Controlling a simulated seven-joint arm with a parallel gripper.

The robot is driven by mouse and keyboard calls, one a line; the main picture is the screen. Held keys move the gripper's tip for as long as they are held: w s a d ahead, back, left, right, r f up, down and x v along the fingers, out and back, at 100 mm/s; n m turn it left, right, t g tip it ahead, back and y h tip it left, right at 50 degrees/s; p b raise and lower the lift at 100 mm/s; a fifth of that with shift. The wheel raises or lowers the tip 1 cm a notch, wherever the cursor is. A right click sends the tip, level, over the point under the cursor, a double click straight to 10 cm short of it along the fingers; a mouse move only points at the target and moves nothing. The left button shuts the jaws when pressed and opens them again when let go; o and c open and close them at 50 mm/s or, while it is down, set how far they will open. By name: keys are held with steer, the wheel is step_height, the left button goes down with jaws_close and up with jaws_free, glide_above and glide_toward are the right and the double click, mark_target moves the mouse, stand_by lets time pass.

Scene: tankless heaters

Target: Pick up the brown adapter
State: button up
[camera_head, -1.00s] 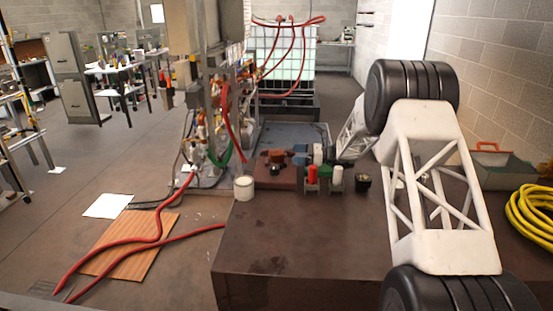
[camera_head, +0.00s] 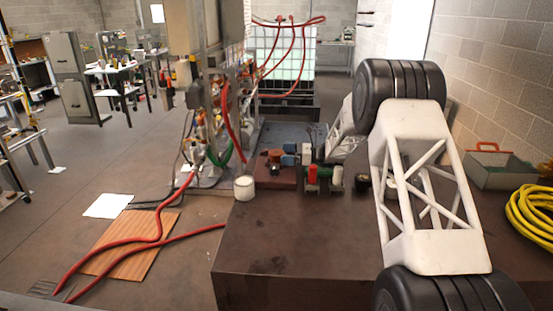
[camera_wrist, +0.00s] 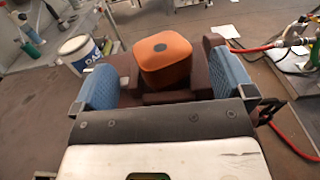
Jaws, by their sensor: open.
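The brown adapter, a rounded orange-brown block with a dark round spot on top, shows in the wrist view (camera_wrist: 162,60). It lies between and a little beyond the two blue finger pads. In the head view the adapter (camera_head: 275,155) is small, near the back left of the brown table. My gripper (camera_wrist: 163,78) is open, one pad on each side of the adapter, with visible gaps. In the head view my gripper (camera_head: 289,154) is just right of the adapter. Whether the pads are level with it is hard to tell.
A white can (camera_head: 244,188) stands at the table's left edge. Red and green items (camera_head: 313,175) and a dark cup stand right of the adapter. Red hoses (camera_head: 160,215) run on the floor at left. The table's front (camera_head: 300,240) is clear.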

mark_target(279, 152)
steer(key=shift+w+a, duration=0.1)
steer(key=shift+a, duration=1.6)
steer(key=shift+r, duration=0.1)
steer(key=c, duration=1.5)
steer(key=shift+r, duration=5)
steer(key=shift+r, duration=0.1)
